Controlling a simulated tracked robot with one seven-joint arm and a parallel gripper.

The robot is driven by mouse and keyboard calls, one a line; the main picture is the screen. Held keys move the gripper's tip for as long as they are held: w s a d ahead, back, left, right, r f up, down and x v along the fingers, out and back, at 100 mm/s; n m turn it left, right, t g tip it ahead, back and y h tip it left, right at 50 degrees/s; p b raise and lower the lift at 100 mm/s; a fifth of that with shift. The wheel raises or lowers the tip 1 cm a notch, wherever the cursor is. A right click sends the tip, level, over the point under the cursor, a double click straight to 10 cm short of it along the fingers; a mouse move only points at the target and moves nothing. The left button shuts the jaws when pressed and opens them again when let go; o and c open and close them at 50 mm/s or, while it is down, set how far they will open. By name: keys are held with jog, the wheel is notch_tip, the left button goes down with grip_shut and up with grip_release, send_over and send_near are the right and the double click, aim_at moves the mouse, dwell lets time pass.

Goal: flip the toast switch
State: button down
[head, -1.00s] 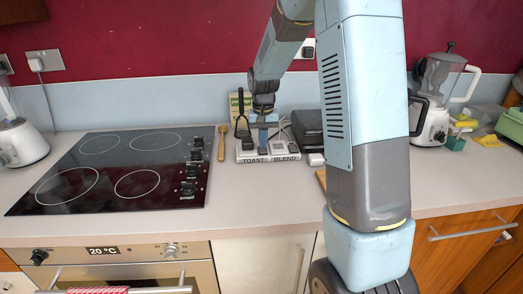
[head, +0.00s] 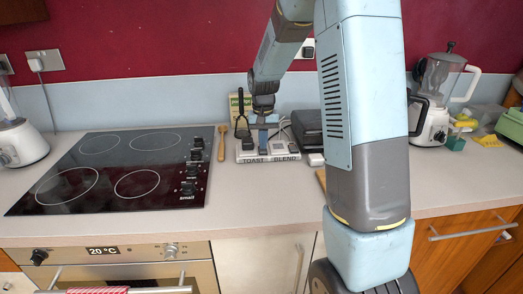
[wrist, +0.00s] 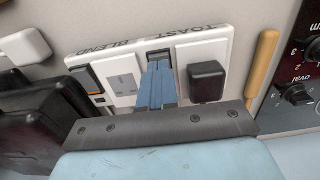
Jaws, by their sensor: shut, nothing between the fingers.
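The toast switch (wrist: 158,56) is a dark rocker beside the TOAST label, partly hidden by my fingers. My gripper (wrist: 158,68) is shut and empty, its blue fingertips right at this switch; I cannot tell if they touch it. In the head view my gripper (head: 263,147) is over the panel's middle. The blend switch (wrist: 84,77) shows an orange-lit part.
A black plug (wrist: 207,80) sits in the socket beside the toast switch. A black appliance (head: 308,128) stands close right of the panel. A wooden spoon (head: 222,143) and the hob (head: 120,168) are to the left. The counter in front is clear.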

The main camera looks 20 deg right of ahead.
jog(key=shift+f, duration=0.75)
dwell(0.5)
jog(key=shift+r, duration=3.5)
jog(key=shift+s+r, duration=0.1)
jog(key=s+r+n+t, duration=0.1)
jog(key=s+r, duration=0.5)
jog(key=s, duration=0.9)
jog(key=s+r+n+t, duration=0.1)
jog(key=s+r+t, duration=0.3)
jog(key=s, duration=1.2)
notch_tip(320, 180, up, 3)
jog(key=shift+a+r+t, duration=0.2)
jog(key=shift+t, duration=0.1)
